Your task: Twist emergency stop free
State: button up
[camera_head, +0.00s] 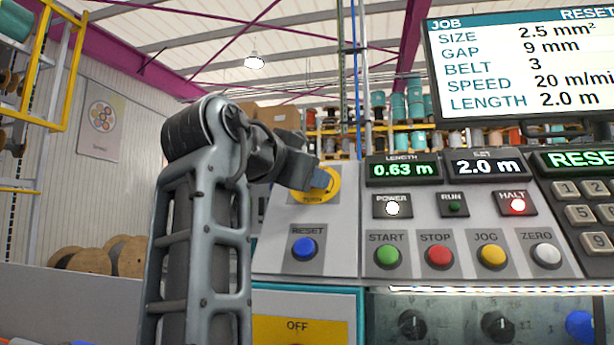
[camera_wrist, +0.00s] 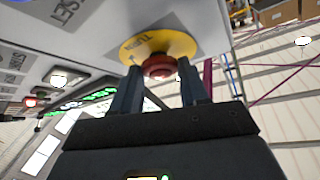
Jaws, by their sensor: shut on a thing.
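The emergency stop is a red mushroom button (camera_wrist: 160,67) on a round yellow plate (camera_wrist: 180,43) lettered TURN, seen in the wrist view. My gripper (camera_wrist: 160,82) has one finger on each side of the red button and is shut on it. In the head view the yellow plate (camera_head: 326,184) shows at the panel's upper left. There my gripper (camera_head: 318,180) reaches the plate from the left and hides the red button. The HALT lamp (camera_head: 517,204) is lit red.
Below the stop is a blue RESET button (camera_head: 304,248). START (camera_head: 388,255), STOP (camera_head: 439,255), JOG and ZERO buttons line the panel to the right. A JOB screen (camera_head: 520,65) stands above. Shelves of cable reels (camera_head: 400,105) are behind.

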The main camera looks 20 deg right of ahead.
jog(key=shift+f+m, duration=0.1)
jog(key=shift+m, duration=0.2)
jog(key=o, duration=1.1)
jog(key=shift+w, duration=0.1)
jog(key=shift+c, duration=0.2)
jog(key=b+v, duration=0.1)
jog(key=v, duration=0.6)
jog(key=shift+s+a, duration=0.25)
jog(key=shift+a, duration=0.1)
